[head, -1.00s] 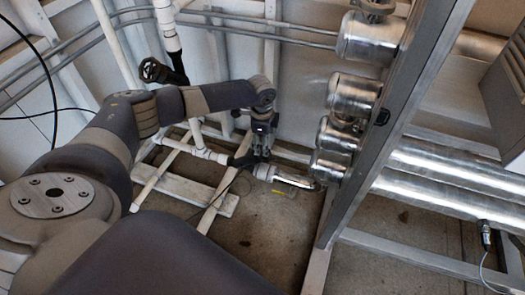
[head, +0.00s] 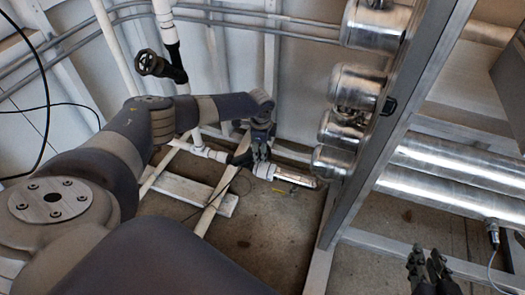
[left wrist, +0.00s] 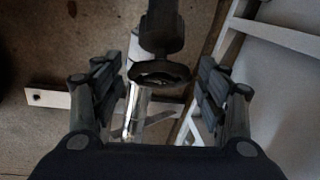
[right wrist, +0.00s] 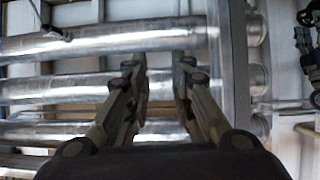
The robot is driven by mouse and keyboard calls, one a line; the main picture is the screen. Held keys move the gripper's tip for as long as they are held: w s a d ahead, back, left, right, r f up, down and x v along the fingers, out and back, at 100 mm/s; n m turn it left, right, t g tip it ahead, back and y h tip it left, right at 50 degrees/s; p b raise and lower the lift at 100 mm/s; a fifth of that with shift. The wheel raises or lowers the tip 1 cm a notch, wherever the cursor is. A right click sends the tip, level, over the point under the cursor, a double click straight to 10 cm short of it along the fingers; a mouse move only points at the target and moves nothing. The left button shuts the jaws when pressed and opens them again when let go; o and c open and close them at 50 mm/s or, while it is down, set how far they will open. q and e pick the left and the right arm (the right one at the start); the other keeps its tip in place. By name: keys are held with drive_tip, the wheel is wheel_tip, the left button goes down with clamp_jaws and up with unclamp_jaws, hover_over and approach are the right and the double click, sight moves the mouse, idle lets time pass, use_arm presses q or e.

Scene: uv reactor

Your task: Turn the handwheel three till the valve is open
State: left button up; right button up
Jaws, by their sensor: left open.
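A black handwheel (left wrist: 160,73) on a dark valve body (left wrist: 162,25) lies between the spread fingers of my left gripper (left wrist: 160,88), with a gap on each side. In the head view my left gripper (head: 261,148) is at the low valve on the white pipe, and the gripper mostly hides that wheel. Another black handwheel (head: 149,63) stands on the upright pipe at upper left. No label shows which wheel is number three. My right gripper (head: 431,272) is at the bottom right. Its fingers are apart and empty in the right wrist view (right wrist: 160,72).
Silver cylinders (head: 359,88) stand along a metal frame post (head: 392,125) right of the left gripper. Large silver pipes (head: 450,190) run behind the right gripper. A white beam (head: 195,195) lies on the floor below the low valve. Bare floor (head: 265,235) lies in front.

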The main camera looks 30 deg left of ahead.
use_arm(q)
drive_tip(key=shift+w+f, duration=0.15)
drive_tip(key=shift+f, duration=0.6)
use_arm(e)
drive_tip(key=shift+w+a+r+t+y, duration=0.25)
drive_tip(key=shift+w+r+t, duration=0.2)
drive_tip(key=shift+r, duration=0.3)
drive_tip(key=shift+w+a+r+t+y, duration=0.2)
drive_tip(key=shift+w+r+t, duration=0.25)
drive_tip(key=shift+r, duration=0.25)
use_arm(q)
drive_tip(key=c, duration=0.7)
